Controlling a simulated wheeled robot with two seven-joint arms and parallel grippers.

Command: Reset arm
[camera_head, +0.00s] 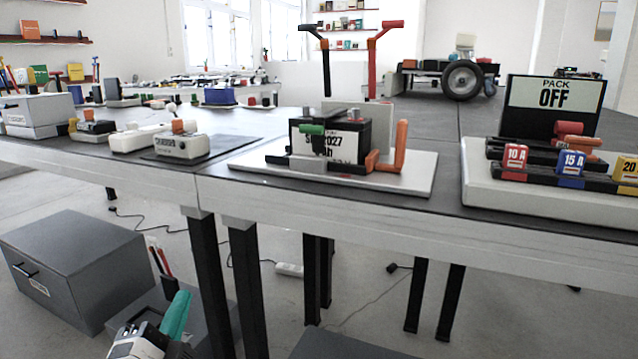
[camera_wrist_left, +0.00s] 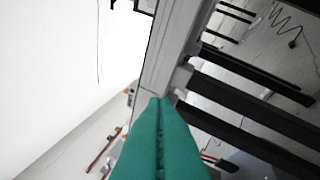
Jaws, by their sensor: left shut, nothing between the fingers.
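My left gripper (camera_head: 176,312) is at the bottom left of the head view, low in front of the table and below its top. Its teal fingers point up. In the left wrist view my left gripper (camera_wrist_left: 158,102) has its two teal fingers pressed together with nothing between them. The table edge (camera_wrist_left: 160,72) shows just past the fingertips there; I cannot tell the exact gap. My right gripper is in neither view.
The long table (camera_head: 330,208) carries a battery (camera_head: 328,140) on a white plate, a fuse board with a sign (camera_head: 553,95) reading OFF, and a small white device (camera_head: 182,146). A grey drawer box (camera_head: 75,265) stands on the floor at left. Black table legs (camera_head: 205,270) stand near the gripper.

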